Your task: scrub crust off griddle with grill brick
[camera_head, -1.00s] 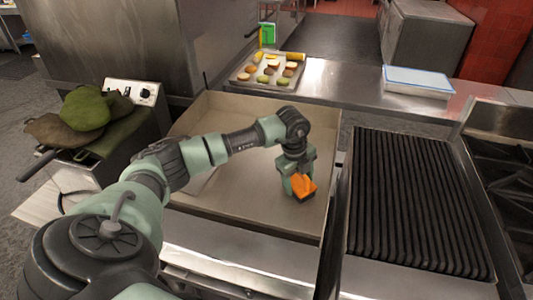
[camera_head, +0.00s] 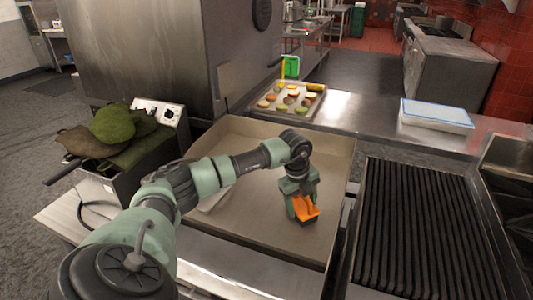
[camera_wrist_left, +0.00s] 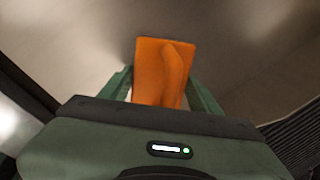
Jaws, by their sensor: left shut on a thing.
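The griddle (camera_head: 240,150) is a wide flat beige-grey plate with raised walls, in the middle of the head view. My left gripper (camera_head: 300,200) is over its right part, pointing down. It is shut on the orange handle of the grill brick (camera_head: 306,209), whose dark underside is at the griddle surface; I cannot tell if it touches. In the left wrist view the orange grill brick (camera_wrist_left: 150,72) sits between the green fingers, over the smooth griddle surface (camera_wrist_left: 70,45). No clear crust shows on the visible surface. My right gripper is not in view.
A ribbed dark grill (camera_head: 425,230) stands to the right. Behind is a tray of sliced food (camera_head: 268,112) and a white-blue container (camera_head: 436,115) on a steel counter. A fryer-like unit with green mitts (camera_head: 115,122) stands at left.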

